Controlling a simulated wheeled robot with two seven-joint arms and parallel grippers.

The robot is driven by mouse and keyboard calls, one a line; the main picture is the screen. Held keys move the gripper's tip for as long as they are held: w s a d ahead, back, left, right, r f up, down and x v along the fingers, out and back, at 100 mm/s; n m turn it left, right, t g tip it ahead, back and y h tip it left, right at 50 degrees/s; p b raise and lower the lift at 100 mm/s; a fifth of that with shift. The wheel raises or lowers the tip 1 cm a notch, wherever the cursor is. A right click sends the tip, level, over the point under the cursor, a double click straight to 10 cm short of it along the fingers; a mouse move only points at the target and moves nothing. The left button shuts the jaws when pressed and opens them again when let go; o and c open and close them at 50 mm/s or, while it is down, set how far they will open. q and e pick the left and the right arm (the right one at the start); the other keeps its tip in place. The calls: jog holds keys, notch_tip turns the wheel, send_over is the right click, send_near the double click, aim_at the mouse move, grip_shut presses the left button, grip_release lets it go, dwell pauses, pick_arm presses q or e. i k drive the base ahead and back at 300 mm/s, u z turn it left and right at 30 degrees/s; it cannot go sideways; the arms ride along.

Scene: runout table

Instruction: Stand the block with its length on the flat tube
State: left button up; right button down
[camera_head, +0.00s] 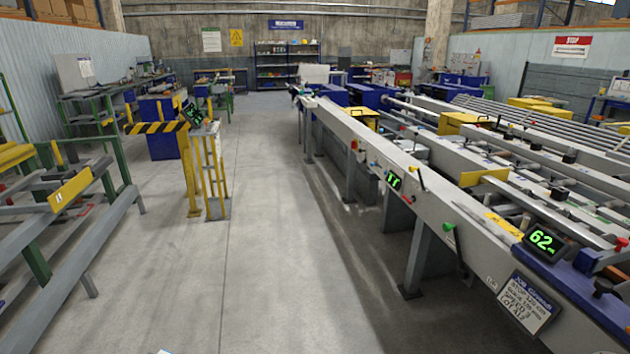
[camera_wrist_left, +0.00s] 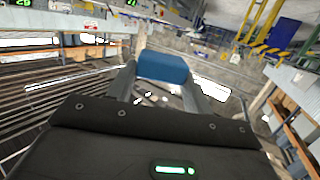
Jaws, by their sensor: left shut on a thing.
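In the left wrist view a blue block (camera_wrist_left: 163,67) sits between the fingertips of my left gripper (camera_wrist_left: 160,78), which is shut on it. The block's longer visible side runs across from finger to finger. Blurred machinery and floor lie behind it, and no contact between the block and anything but the fingers can be made out. Neither gripper shows in the head view. I cannot single out the flat tube in either view.
The long grey runout table (camera_head: 376,143) runs along the right, with a lit display (camera_head: 541,240) and a job card (camera_head: 524,301) at its near end. A green-legged rack (camera_head: 60,225) stands left, a striped barrier (camera_head: 157,127) beyond it. The floor (camera_head: 265,220) between is clear.

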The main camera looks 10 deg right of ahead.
aim_at(551, 213)
jog(key=z, duration=0.2)
jog(key=i, duration=1.75)
jog(key=z, duration=1.3)
jog(key=i, duration=0.95)
jog(key=z, duration=1.55)
jog(key=i, duration=0.7)
jog(key=z, duration=0.35)
